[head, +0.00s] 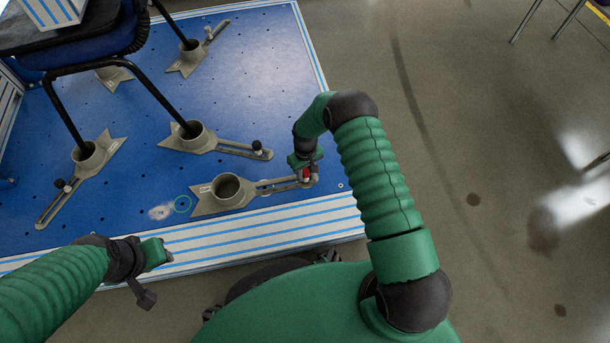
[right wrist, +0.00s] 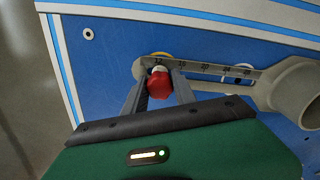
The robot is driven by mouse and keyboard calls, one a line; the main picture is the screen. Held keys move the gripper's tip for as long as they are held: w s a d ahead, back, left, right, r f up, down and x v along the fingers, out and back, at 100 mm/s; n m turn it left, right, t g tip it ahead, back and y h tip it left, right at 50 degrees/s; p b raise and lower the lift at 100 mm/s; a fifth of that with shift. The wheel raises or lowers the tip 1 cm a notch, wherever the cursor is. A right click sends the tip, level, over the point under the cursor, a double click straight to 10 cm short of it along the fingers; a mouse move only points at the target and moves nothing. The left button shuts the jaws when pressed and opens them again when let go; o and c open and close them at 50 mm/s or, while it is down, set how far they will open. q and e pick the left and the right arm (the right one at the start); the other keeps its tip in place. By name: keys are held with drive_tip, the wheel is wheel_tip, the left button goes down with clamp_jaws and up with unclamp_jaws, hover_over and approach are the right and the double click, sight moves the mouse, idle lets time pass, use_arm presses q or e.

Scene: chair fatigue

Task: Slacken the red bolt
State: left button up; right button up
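The red bolt (right wrist: 158,85) stands at the end of a slotted metal bracket arm (right wrist: 205,69). My right gripper (right wrist: 158,88) is over it in the right wrist view, with one finger on each side of the bolt head. The fingers look close to the head, but I cannot tell whether both touch it. In the head view a little red of the bolt (head: 306,174) shows beneath my right gripper (head: 306,165), which hides most of it. My left gripper (head: 158,253) is near the front edge of the blue platform, apart from the bolt; its fingers are not clear.
The bracket's round cup (head: 228,190) is empty. Other brackets with black knobs (head: 257,147) hold the legs of a chair (head: 120,65) on the blue platform (head: 250,90). Open floor lies to the right.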

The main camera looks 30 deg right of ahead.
clamp_jaws()
drive_tip(key=shift+r+n, duration=0.1)
drive_tip(key=shift+n, duration=0.8)
drive_tip(key=shift+n+p, duration=0.3)
drive_tip(key=shift+n, duration=2.9)
drive_tip(key=n, duration=0.3)
drive_tip(key=shift+p, duration=0.3)
drive_tip(key=shift+n, duration=0.5)
